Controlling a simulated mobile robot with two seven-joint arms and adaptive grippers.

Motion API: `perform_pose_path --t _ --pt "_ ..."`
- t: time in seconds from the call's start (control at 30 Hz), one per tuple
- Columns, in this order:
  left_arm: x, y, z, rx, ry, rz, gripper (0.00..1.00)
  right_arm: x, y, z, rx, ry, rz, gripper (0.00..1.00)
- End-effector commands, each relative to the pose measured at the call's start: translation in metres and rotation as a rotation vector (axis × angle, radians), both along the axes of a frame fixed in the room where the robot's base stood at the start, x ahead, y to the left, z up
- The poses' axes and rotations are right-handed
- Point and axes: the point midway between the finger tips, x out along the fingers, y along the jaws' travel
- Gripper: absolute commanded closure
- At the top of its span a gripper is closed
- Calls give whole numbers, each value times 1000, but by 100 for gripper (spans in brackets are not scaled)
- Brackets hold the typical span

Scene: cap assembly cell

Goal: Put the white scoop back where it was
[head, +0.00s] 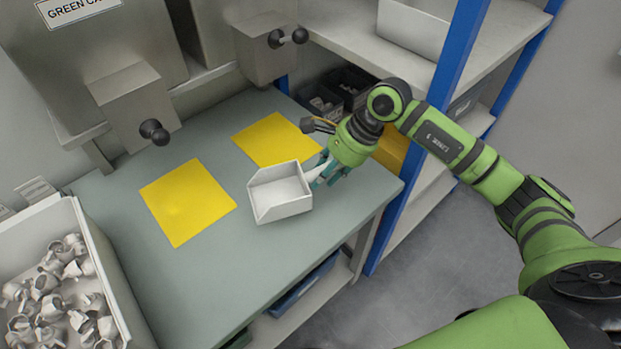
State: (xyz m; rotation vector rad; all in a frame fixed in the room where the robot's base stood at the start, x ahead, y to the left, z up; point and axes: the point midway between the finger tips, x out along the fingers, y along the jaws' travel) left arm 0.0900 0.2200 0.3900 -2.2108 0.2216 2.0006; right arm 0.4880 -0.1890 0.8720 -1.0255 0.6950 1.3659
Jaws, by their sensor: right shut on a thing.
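The white scoop (280,192) is a box-shaped scoop with a short handle, over the right part of the grey-green table. My right gripper (322,172) is shut on the scoop's handle, at the scoop's right side. I cannot tell whether the scoop touches the table or hangs just above it. It is near the front edge of the right yellow mat (270,138). My left gripper does not show.
Another yellow mat (187,201) lies to the left. A white bin (92,262) of metal-looking parts stands at the left. Two steel dispensers with black knobs (154,132) rise at the back. A shelf with blue posts (455,55) stands right. The table's front middle is clear.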

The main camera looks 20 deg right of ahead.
Motion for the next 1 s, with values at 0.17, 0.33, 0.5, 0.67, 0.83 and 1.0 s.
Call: perform_pose_path --t 0.17,0.33,0.5,0.67,0.83,1.0 --pt "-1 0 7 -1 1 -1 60 25 11 -14 3 -1 0 100" --pt "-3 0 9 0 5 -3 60 31 14 -23 0 0 1 100" --pt "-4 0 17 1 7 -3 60 30 14 -48 1 4 1 100" --pt "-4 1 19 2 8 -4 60 31 13 -60 0 -1 2 100" --pt "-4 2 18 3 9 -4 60 31 13 -60 -1 -2 2 100" --pt "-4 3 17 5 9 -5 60 30 13 -61 -1 -1 2 42"
